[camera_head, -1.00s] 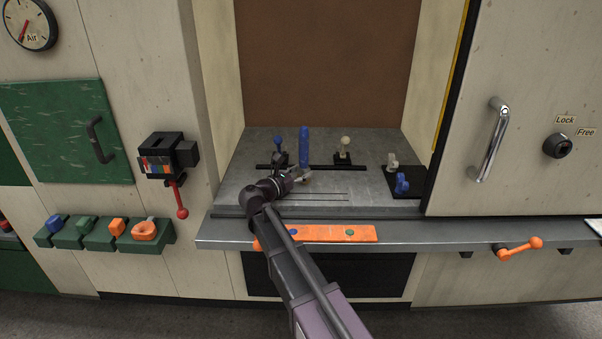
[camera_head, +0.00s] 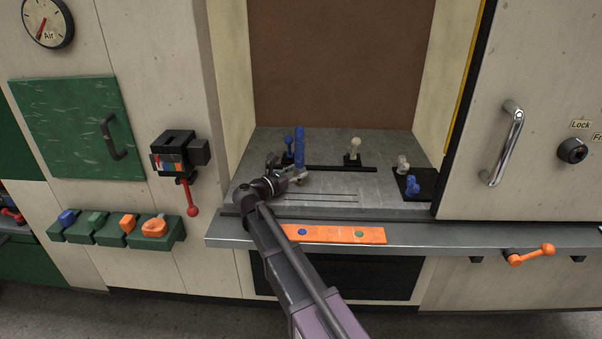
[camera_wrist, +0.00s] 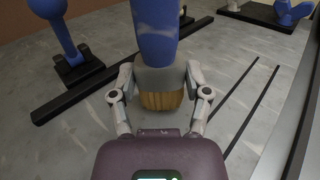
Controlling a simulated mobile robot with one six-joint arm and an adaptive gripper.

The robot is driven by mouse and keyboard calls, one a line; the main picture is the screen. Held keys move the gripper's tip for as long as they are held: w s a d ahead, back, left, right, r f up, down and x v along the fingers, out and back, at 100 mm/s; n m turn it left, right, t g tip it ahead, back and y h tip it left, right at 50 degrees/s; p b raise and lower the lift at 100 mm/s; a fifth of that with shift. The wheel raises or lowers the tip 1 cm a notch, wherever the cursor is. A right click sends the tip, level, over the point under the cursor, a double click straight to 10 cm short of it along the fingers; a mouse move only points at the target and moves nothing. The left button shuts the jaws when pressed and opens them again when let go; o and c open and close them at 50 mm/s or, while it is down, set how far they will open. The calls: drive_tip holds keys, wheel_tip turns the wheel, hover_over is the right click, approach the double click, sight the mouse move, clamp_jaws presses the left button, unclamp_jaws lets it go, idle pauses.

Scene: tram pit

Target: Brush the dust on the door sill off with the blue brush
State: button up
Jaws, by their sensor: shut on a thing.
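The blue brush (camera_head: 299,146) stands upright over the grey door sill (camera_head: 379,187), with its handle up. The wrist view shows its blue handle (camera_wrist: 155,38), grey collar and tan bristles (camera_wrist: 161,101) between my fingers. My gripper (camera_head: 294,175) is shut on the brush near the collar; the gripper also shows in the wrist view (camera_wrist: 161,88). The bristles are at or just above the sill; I cannot tell if they touch. Pale smudges mark the sill, but I cannot tell which are dust. My arm hides part of the sill's front.
A black bar (camera_head: 345,168) crosses the sill behind the brush. A blue-knobbed lever (camera_head: 288,143) stands close left, a cream-knobbed one (camera_head: 355,146) to the right. A black plate (camera_head: 426,184) with knobs sits far right. An orange strip (camera_head: 333,235) lies on the front ledge.

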drive_tip(key=shift+f+b, duration=0.4)
idle(0.6)
drive_tip(key=shift+d, duration=0.1)
drive_tip(key=shift+d+r, duration=0.15)
drive_tip(key=shift+d, duration=0.45)
drive_tip(key=shift+d, duration=0.1)
drive_tip(key=shift+s+d, duration=0.1)
drive_tip(key=shift+d, duration=0.5)
drive_tip(key=shift+d, duration=0.1)
drive_tip(key=shift+d, duration=0.65)
idle(0.3)
